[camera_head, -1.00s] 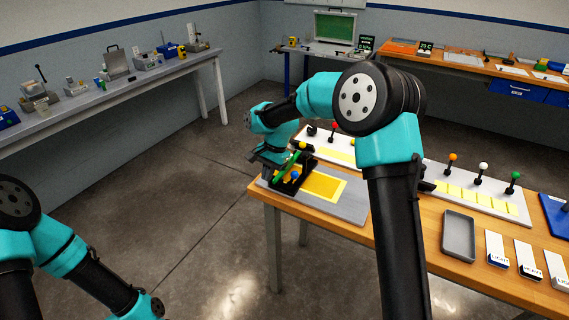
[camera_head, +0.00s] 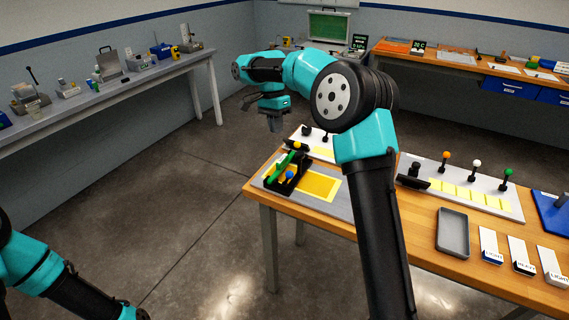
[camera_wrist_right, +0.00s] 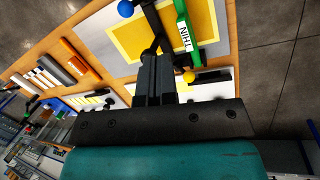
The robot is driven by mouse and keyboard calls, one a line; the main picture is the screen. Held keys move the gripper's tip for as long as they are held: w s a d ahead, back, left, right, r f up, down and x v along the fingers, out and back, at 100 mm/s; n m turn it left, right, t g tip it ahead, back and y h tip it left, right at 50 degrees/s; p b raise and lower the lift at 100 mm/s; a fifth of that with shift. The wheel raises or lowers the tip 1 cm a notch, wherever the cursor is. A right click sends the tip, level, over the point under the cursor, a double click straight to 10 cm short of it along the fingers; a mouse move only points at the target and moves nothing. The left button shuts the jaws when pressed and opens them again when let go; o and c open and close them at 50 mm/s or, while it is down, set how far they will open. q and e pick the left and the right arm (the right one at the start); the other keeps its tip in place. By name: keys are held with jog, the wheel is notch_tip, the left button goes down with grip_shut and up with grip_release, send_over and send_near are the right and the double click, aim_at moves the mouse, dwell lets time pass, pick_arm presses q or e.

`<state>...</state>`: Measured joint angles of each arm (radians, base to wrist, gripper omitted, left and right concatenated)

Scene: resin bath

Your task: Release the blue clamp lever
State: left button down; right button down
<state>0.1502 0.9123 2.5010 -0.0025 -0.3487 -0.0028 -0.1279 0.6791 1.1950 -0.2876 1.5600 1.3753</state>
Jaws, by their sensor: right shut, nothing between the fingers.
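The blue clamp lever shows as a blue ball knob (camera_head: 289,175) on the black fixture (camera_head: 274,184) on the wooden table. A green bar (camera_head: 283,165) lies along the fixture, with a yellow knob (camera_head: 296,146) near its far end. In the right wrist view the blue knob (camera_wrist_right: 126,8) is at the top edge, and the green bar (camera_wrist_right: 184,28) reads "THIN". My right gripper (camera_head: 275,124) hangs above and beyond the fixture, pointing down. Its fingers (camera_wrist_right: 153,75) are shut and empty, apart from the blue knob. My left gripper is out of view; only its arm shows.
Levers with orange, white and green knobs stand on a panel (camera_head: 480,195) to the right, behind a grey tray (camera_head: 453,240). My right arm crosses over the table. Space above the fixture is open.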

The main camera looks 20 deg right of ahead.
aim_at(288, 178)
jog(key=shift+s+d+f, duration=0.1)
jog(key=shift+s+f, duration=0.9)
jog(key=shift+f, duration=0.75)
jog(key=shift+s+d+f, duration=0.1)
jog(key=shift+s+f, duration=0.9)
jog(key=shift+f, duration=0.8)
jog(key=shift+s+f, duration=1)
jog(key=shift+f, duration=0.75)
jog(key=shift+a, duration=0.1)
